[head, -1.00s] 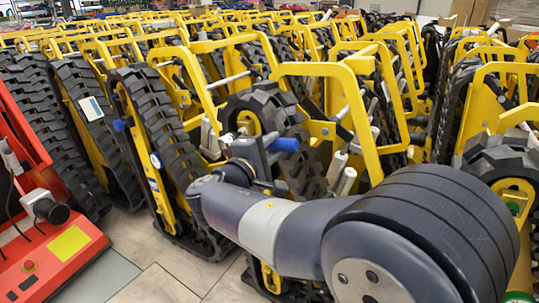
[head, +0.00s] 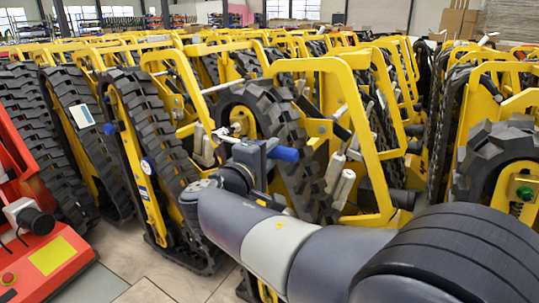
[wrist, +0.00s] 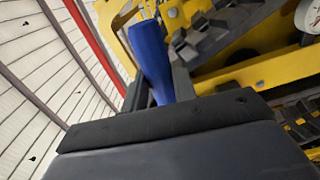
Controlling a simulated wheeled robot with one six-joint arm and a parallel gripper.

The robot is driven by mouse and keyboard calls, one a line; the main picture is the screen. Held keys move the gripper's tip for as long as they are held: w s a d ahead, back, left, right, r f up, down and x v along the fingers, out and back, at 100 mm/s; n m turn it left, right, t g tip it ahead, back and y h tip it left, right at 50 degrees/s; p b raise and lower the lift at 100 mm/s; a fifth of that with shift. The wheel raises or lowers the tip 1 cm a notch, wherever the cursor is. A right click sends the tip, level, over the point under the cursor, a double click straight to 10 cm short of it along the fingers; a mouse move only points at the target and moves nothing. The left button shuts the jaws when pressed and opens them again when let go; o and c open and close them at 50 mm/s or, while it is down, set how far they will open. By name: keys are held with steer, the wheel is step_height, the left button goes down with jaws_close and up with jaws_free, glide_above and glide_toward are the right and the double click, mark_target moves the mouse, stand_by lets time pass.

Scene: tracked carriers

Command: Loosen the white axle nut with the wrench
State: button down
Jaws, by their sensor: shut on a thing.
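My gripper (head: 256,154) is shut on the wrench. The wrench's blue handle (head: 285,154) sticks out to the right of the fingers, and it also stands between them in the wrist view (wrist: 151,55). The wrench's grey head end (head: 225,134) points left, in front of the yellow hub (head: 246,119) of a tracked carrier's wheel. A small whitish piece, probably the white axle nut (head: 236,128), shows at this hub beside the wrench head. It is too small to tell whether the wrench is seated on it. The wrist view does not show the nut.
Yellow-framed carriers with black tracks (head: 150,115) stand close together all around. A red machine (head: 40,265) with a yellow panel is at the lower left. Bare tiled floor (head: 150,270) shows between it and the carriers. Another wheel (head: 505,160) is near at the right.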

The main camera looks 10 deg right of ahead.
steer(key=shift+w+d+b, duration=0.4)
steer(key=shift+w+b, duration=0.1)
steer(key=shift+b, duration=0.15)
stand_by(2.0)
steer(key=shift+x, duration=0.95)
stand_by(1.2)
steer(key=shift+r, duration=0.1)
steer(key=c, duration=1.6)
jaws_free()
steer(key=shift+c, duration=0.2)
jaws_close()
